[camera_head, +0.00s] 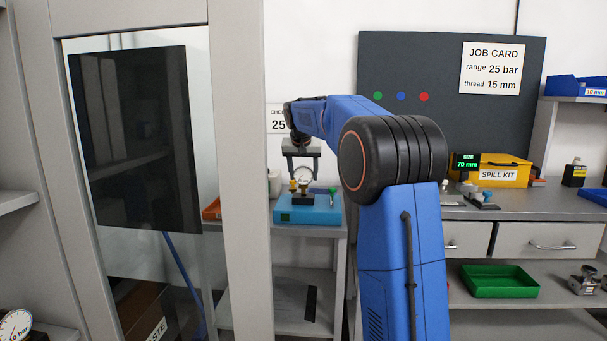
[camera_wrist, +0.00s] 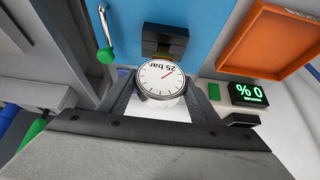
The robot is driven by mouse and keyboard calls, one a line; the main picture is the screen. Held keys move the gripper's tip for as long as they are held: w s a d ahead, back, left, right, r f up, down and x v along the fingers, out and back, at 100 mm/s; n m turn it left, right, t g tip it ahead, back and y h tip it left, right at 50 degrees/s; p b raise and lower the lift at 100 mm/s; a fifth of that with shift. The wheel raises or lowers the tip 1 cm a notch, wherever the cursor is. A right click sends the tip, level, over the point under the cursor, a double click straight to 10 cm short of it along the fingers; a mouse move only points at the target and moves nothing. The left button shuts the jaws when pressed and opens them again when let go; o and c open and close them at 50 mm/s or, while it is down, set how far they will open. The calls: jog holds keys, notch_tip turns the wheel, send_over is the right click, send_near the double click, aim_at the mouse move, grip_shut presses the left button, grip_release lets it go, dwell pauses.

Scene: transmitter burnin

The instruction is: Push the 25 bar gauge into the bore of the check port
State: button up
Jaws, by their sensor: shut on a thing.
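The 25 bar gauge (camera_wrist: 160,79) has a round white dial with a dark rim and a red needle. My gripper (camera_wrist: 162,98) is shut on it, one finger on each side. In the head view the gauge (camera_head: 303,175) hangs upright below my gripper (camera_head: 302,164), over the blue check port unit (camera_head: 307,213). The unit's blue top also shows in the wrist view (camera_wrist: 190,25), with a dark block (camera_wrist: 164,38) beside the dial. The gauge's stem and the bore are hidden, so I cannot tell whether they touch.
A green-tipped lever (camera_wrist: 105,50) stands on the unit. An orange tray (camera_wrist: 262,38) and a display reading "% 0" (camera_wrist: 248,93) are close by. A grey frame post (camera_head: 240,170) stands left of the bench. My arm blocks part of the head view.

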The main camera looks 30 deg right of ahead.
aim_at(303, 177)
jog(key=shift+f, duration=1.55)
dwell(0.4)
jog(key=o, duration=1.3)
jog(key=v, duration=1.7)
jog(key=shift+r, duration=0.15)
jog(key=shift+s, duration=0.15)
